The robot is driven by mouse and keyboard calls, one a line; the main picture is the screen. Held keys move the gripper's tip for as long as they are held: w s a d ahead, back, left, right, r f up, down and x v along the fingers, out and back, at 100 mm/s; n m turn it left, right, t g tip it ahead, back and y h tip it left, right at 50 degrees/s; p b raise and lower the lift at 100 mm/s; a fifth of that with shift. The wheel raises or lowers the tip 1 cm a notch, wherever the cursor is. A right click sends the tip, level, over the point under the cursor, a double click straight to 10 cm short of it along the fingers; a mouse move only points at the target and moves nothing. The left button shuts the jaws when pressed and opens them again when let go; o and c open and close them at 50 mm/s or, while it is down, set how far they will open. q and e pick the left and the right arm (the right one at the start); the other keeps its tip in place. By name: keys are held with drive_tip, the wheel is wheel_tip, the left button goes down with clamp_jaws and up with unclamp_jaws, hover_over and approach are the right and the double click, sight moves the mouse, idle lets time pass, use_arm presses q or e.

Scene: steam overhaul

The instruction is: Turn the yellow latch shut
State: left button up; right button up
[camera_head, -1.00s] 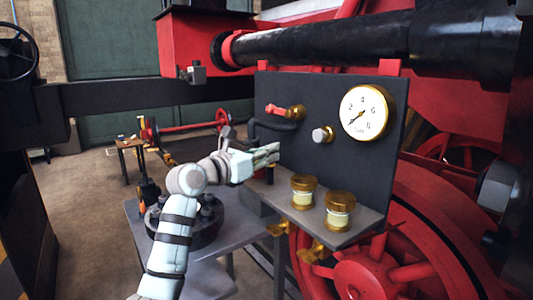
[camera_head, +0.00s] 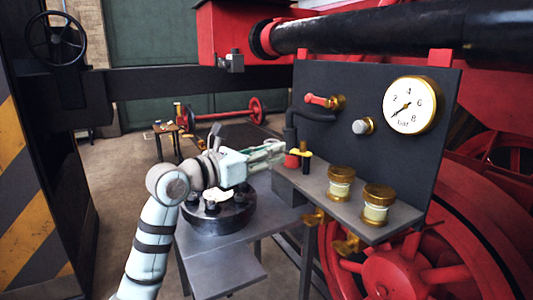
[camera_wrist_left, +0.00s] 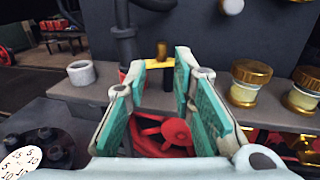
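The yellow latch (camera_head: 304,153) is a small yellow bar at the left end of the grey shelf, beside a red-collared part (camera_head: 291,161). In the left wrist view the yellow latch (camera_wrist_left: 152,64) lies crosswise just past my fingertips, with a brass knob (camera_wrist_left: 162,50) above it. My left gripper (camera_head: 281,150) comes in from the left at about shelf height, its tips close to the latch. In the left wrist view my left gripper (camera_wrist_left: 161,64) is open, with an empty gap between its green-padded fingers. Contact with the latch cannot be told. My right gripper is not in view.
A dark panel (camera_head: 350,80) carries a pressure gauge (camera_head: 410,105) and a red-handled valve (camera_head: 322,101). Two brass-capped jars (camera_head: 376,204) stand on the shelf (camera_head: 345,212), right of the latch. A round bolted flange (camera_head: 222,215) sits on the grey table below my left arm.

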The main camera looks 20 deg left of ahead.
use_arm(q)
drive_tip(key=shift+s+a, duration=0.2)
drive_tip(key=shift+s, duration=0.3)
drive_tip(key=shift+o, duration=0.3)
